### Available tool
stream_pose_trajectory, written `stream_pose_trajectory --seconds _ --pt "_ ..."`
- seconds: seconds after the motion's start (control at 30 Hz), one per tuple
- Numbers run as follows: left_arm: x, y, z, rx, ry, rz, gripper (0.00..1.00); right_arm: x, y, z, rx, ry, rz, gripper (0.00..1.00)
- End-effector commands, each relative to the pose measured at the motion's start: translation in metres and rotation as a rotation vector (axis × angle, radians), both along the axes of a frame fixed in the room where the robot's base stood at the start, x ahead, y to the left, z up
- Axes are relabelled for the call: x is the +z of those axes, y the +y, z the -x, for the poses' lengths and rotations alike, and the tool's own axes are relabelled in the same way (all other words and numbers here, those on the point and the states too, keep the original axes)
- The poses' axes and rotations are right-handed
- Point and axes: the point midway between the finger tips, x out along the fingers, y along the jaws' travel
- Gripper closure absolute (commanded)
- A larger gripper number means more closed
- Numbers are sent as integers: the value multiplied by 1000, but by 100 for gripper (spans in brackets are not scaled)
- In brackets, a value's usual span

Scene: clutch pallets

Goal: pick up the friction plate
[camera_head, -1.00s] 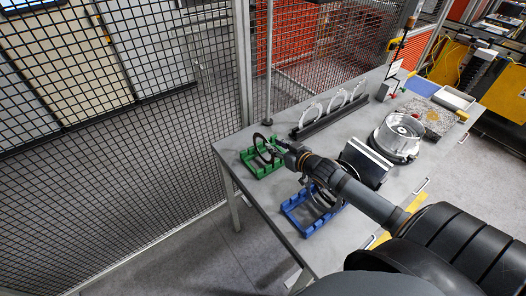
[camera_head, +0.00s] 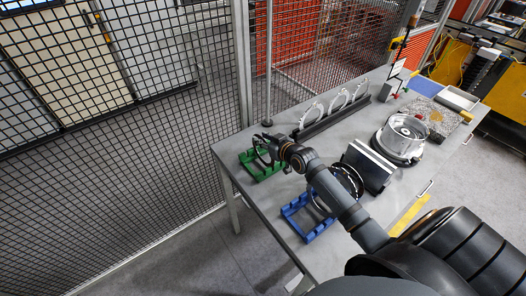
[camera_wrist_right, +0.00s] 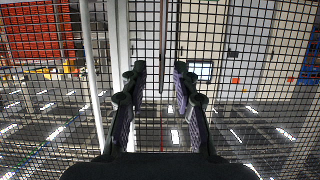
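A green rack (camera_head: 246,166) stands at the table's left corner. A dark thin ring, which looks like the friction plate (camera_head: 257,154), stands upright in it, partly hidden by my right gripper. My right gripper (camera_head: 268,141) is at the rack, close to the ring's upper part; I cannot tell whether it touches the ring. In the right wrist view its two fingers (camera_wrist_right: 160,90) are apart, with a clear gap between them. A thin dark vertical line shows beyond the gap; I cannot tell what it is. My left gripper is not in view.
A blue rack (camera_head: 297,225) with ring plates (camera_head: 352,178) stands nearer, partly behind my right arm. A dark rack with pale rings (camera_head: 331,110), a tilted dark panel (camera_head: 368,166) and a round metal housing (camera_head: 402,136) stand farther back. A mesh fence (camera_head: 120,130) rises beyond the table.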

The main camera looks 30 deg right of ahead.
Motion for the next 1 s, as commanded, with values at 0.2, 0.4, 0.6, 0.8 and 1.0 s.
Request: stream_pose_trajectory --seconds 0.2,0.4,0.6,0.8,1.0 --pt "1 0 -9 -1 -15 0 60 0 0 0 0 0 0 100" --pt "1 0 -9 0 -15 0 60 0 0 0 0 0 0 100" --pt "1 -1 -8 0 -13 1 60 0 0 0 0 -1 0 100" --pt "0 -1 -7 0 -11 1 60 1 0 0 0 -1 1 100" --pt "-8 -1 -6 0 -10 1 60 17 0 0 2 -5 4 100"
